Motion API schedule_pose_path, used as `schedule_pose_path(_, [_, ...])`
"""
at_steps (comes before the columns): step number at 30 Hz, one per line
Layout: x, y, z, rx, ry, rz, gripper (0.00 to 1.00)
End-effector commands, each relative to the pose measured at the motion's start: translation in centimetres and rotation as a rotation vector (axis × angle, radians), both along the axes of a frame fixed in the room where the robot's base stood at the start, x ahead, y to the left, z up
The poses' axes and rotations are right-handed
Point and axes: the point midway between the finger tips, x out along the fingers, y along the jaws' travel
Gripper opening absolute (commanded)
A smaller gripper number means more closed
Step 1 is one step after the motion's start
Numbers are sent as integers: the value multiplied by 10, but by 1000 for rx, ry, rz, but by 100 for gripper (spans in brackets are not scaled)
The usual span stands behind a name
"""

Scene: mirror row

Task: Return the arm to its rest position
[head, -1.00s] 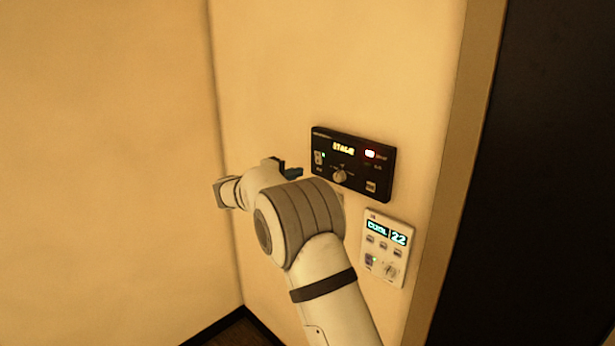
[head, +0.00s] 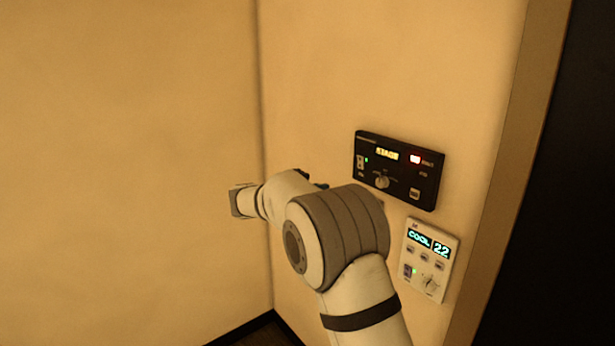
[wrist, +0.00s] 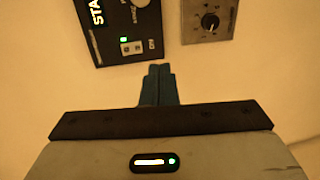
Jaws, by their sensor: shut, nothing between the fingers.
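My arm reaches up from the bottom of the head view toward the wall, bent at the elbow. My gripper (wrist: 159,84) shows in the wrist view with its two dark teal fingers together and nothing between them. In the head view it is almost wholly hidden behind my arm. In the wrist view the fingertips lie just below the black panel, over bare wall; I cannot tell how far they are from the wall.
A black control panel (head: 399,171) with a lit display is on the wall. A white thermostat (head: 429,260) reading COOL 22 is below it. A grey dial plate (wrist: 209,21) shows in the wrist view. A dark opening (head: 580,200) is at right. The left wall (head: 120,150) is bare.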

Motion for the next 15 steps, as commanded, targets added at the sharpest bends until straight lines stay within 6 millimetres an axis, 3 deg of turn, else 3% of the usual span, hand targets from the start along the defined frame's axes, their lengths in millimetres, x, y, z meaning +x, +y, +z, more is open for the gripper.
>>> schedule_pose_path(6, [-74, -74, -1, 242, 148, -111, 0])
schedule_pose_path(10, [-134, -107, -12, 423, 229, -170, 0])
schedule_pose_path(15, [-215, -129, -30, 670, 293, -228, 0])
